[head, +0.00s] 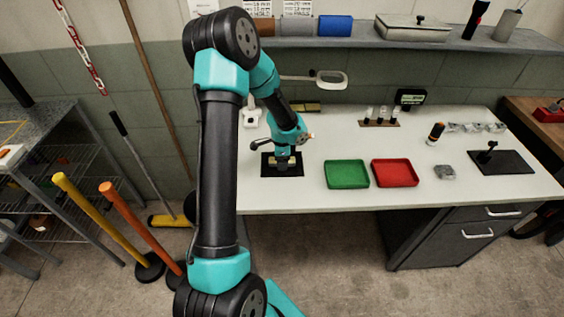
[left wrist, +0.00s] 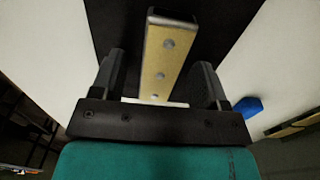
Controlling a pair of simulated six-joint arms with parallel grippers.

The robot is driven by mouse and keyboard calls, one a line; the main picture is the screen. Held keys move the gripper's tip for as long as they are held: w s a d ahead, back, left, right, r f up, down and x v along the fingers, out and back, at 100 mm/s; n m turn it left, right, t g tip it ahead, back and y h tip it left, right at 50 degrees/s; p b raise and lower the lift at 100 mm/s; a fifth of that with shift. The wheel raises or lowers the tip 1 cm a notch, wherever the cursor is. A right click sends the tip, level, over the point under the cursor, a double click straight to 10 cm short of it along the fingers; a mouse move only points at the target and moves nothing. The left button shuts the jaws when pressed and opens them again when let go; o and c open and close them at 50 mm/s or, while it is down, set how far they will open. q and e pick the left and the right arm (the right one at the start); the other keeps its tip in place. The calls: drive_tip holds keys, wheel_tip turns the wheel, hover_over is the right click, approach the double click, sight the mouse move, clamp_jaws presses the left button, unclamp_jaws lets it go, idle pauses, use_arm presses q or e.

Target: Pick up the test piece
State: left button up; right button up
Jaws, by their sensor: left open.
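The test piece (left wrist: 163,62) is a tan bar with several grey round spots along it and a dark end. In the left wrist view it lies on a black mat (left wrist: 222,30), between the two fingers of my left gripper (left wrist: 160,75). The fingers stand apart, with a gap on each side of the bar. In the head view my left gripper (head: 282,162) is low over the black mat (head: 270,172) at the left part of the workbench, and the piece is mostly hidden under it. My right gripper is not in either view.
A green tray (head: 346,187) and a red tray (head: 417,173) stand right of the mat on the white bench (head: 310,203). A grey lump (head: 444,172) and a black plate (head: 515,164) lie further right. A magnifier lamp (head: 330,79) is behind. A blue object (left wrist: 247,106) is near the mat.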

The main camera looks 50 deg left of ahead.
use_arm(q)
drive_tip(key=c, duration=1.1)
drive_tip(key=shift+r, duration=0.15)
